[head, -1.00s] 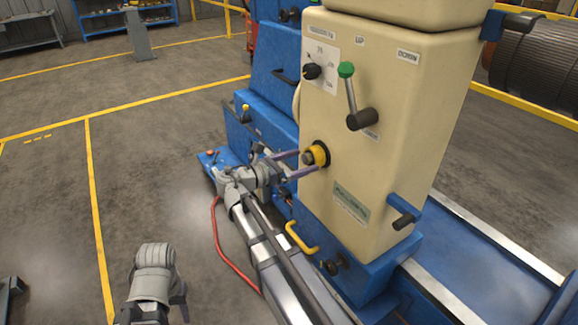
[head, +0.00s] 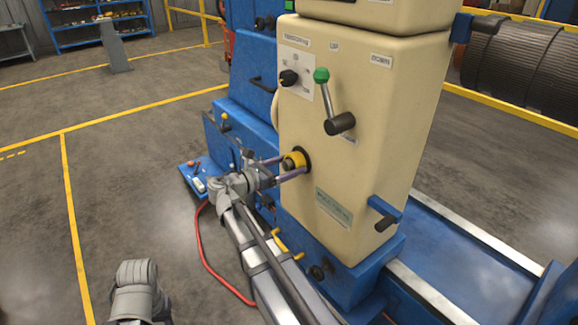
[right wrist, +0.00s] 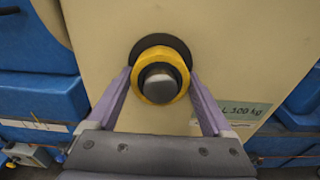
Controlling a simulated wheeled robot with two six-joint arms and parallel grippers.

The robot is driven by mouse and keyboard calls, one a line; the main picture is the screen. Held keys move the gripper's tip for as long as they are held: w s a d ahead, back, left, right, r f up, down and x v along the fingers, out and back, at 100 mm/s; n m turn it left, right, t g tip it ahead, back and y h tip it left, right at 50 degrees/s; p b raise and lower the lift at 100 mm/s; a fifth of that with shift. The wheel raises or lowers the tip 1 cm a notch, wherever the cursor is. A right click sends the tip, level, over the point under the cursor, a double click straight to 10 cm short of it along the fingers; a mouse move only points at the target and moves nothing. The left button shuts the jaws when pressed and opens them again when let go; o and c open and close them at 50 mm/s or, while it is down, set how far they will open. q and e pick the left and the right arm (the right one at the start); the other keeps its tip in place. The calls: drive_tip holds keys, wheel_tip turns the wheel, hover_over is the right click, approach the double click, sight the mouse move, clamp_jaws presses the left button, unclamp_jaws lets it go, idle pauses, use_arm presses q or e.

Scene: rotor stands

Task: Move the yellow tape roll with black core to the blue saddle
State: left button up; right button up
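The yellow tape roll with a dark core (head: 294,160) sits on the front face of the cream machine housing. In the right wrist view the roll (right wrist: 138,84) lies against a black disc, with a rounded grey end at its middle. My right gripper (head: 284,167) is open, its two purple fingers on either side of the roll. The fingertips are very close to the roll's rim; I cannot tell if they touch it. My left wrist (head: 138,290) shows at the bottom left, with its fingers mostly cut off. A blue block (head: 550,298) at the lower right edge may be the blue saddle.
A blue bed with pale rails (head: 455,250) runs to the lower right. A red cable (head: 205,262) lies on the floor.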

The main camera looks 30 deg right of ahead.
drive_tip(key=c, duration=0.5)
drive_tip(key=shift+r, duration=0.1)
drive_tip(key=shift+r, duration=0.1)
drive_tip(key=shift+s+a+r+p, duration=0.1)
drive_tip(key=shift+a+p, duration=0.1)
drive_tip(key=shift+a, duration=1.25)
drive_tip(key=shift+s+a+r+p, duration=0.15)
drive_tip(key=shift+a, duration=1.3)
drive_tip(key=shift+s+a+r+p, duration=0.1)
drive_tip(key=shift+a+p, duration=0.1)
drive_tip(key=shift+a, duration=1.25)
wheel_tip(320, 180, up, 14)
drive_tip(key=p, duration=1.4)
